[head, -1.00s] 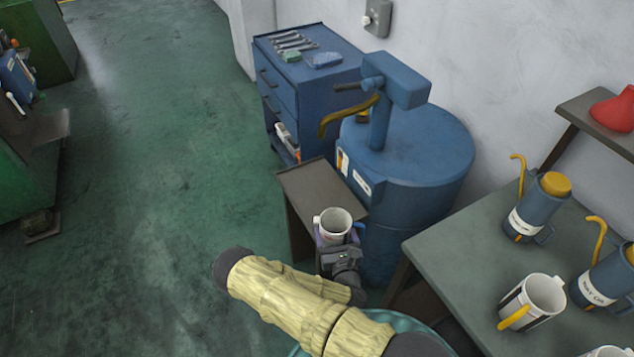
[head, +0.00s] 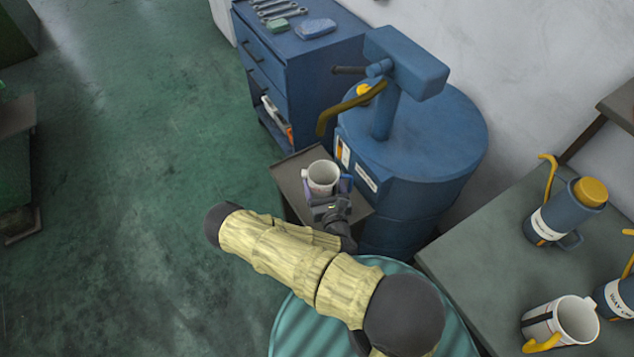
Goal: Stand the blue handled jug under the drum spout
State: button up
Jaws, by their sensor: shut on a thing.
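The jug (head: 322,176) is white and upright, with its open mouth up. A bit of blue at its right side looks like its handle, partly hidden by the jaws. My gripper (head: 324,190) is shut on the jug from the near side. The jug is over the small brown stand (head: 288,176) in front of the blue drum (head: 425,150). I cannot tell whether its base touches the stand. The drum's mustard spout (head: 345,107) curves down to the left, its tip appearing above the jug in the picture.
A blue drawer cabinet (head: 295,65) stands behind the stand. At right, a grey table (head: 470,240) holds a white jug with a yellow handle (head: 565,322) and blue flasks (head: 560,215) with yellow spouts. Green floor on the left is open.

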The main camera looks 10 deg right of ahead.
aim_at(316, 168)
dwell(0.3)
